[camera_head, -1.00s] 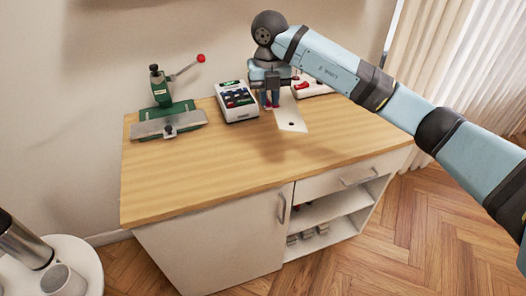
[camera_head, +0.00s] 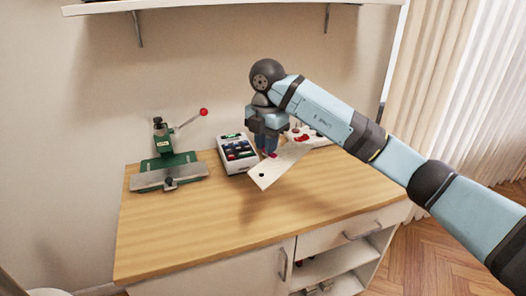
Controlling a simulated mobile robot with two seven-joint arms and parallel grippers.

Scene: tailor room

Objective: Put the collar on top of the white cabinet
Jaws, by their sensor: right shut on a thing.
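The collar (camera_head: 275,170) is a flat pale strip with a dark hole near its lower-left end. My right gripper (camera_head: 268,154) is shut on the collar near its middle, and my fingers hide part of it. The collar slants from lower left to upper right and appears to be held above the wooden top (camera_head: 190,225) of the white cabinet (camera_head: 215,280), with a shadow on the wood in front of it. The exact gap to the wood is hard to tell. My left gripper is not in view.
A green press with a red-knobbed lever (camera_head: 168,168) stands at the back left of the cabinet top. The front of the top is clear.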

